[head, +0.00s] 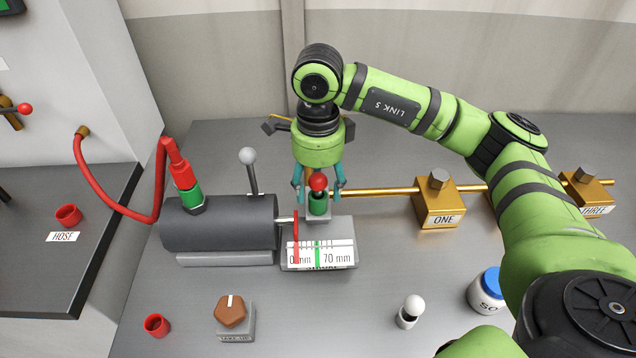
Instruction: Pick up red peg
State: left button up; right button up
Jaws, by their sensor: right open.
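The red peg (318,182) shows as a round red knob above a green collar (318,203), upright in a grey block behind the scale plate. My right gripper (319,190) points down over it. Its teal fingers are apart, one on each side of the red knob and green collar. I cannot tell whether the fingers touch it. My left gripper is not in view.
A dark cylinder (220,224) with a grey-knobbed lever (248,157) and red hose (115,205) stands to the left. A scale plate (320,254) sits in front. A brass rod (385,190) runs right to block ONE (437,205). A white-knobbed peg (412,305) stands at the front.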

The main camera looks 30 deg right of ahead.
grip_shut()
